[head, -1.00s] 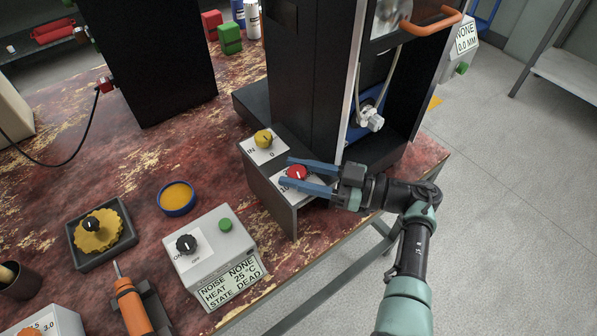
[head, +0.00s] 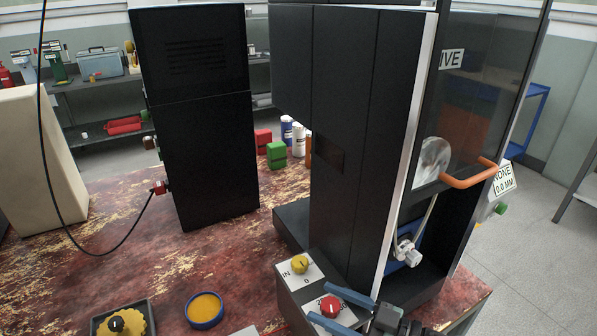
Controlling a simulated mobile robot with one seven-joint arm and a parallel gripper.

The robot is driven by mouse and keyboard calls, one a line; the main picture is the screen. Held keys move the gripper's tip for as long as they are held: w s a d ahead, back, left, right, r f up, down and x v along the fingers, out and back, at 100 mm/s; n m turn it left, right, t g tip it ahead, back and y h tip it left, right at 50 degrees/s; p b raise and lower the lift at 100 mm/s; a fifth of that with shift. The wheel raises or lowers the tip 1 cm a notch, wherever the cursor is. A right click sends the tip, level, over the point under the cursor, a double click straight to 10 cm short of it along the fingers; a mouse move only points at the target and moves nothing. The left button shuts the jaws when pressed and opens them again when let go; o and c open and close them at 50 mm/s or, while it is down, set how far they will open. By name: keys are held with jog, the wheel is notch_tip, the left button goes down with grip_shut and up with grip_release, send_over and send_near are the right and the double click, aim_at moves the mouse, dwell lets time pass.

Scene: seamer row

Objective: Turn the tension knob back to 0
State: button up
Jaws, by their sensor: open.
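A red knob (head: 331,306) with a white pointer mark sits on a white dial plate on a grey sloped box at the foot of the black machine. Its scale is partly covered, so I cannot read its setting for sure. A yellow knob (head: 299,264) sits above it on a plate marked IN and 0. No label in view says tension. My gripper (head: 319,303) is open, with one blue finger on each side of the red knob. I cannot tell whether the fingers touch it. The wrist is cut off by the lower edge.
The tall black machine (head: 345,130) stands right behind the knobs, with an orange handle (head: 470,178) at its right. A black cabinet (head: 200,120) stands at left. A blue-rimmed dish (head: 204,310) and a yellow dial (head: 118,322) lie at the front. Red worn tabletop is clear between.

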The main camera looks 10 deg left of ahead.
jog(key=m+t+p, duration=0.1)
jog(key=p, duration=0.1)
jog(key=t+h+p, duration=0.1)
jog(key=shift+s+a+r+m+p, duration=0.1)
jog(key=shift+r+m+p, duration=0.25)
jog(key=shift+r+m, duration=0.05)
jog(key=m+t+h+p, duration=0.2)
jog(key=m+t+p, duration=0.1)
jog(key=p, duration=0.1)
jog(key=shift+a+t+h+p, duration=0.1)
jog(key=shift+t+h+p, duration=0.2)
jog(key=shift+t+p, duration=0.1)
jog(key=m+t+h+p, duration=0.2)
jog(key=h, duration=0.1)
jog(key=shift+f, duration=0.2)
jog(key=m+t+h, duration=0.2)
jog(key=h, duration=0.1)
jog(key=shift+f, duration=0.25)
jog(key=shift+f+m+t+h+b, duration=0.2)
jog(key=shift+m+t+h+b, duration=0.1)
jog(key=shift+m+h+b, duration=0.45)
jog(key=m+h+b, duration=0.1)
jog(key=h+b, duration=0.1)
jog(key=b, duration=0.1)
jog(key=shift+f+m+t, duration=0.15)
jog(key=shift+m+t, duration=0.1)
jog(key=shift+t, duration=0.05)
jog(key=shift+m+h+b, duration=0.3)
jog(key=shift+h+b, duration=0.55)
jog(key=shift+b, duration=0.4)
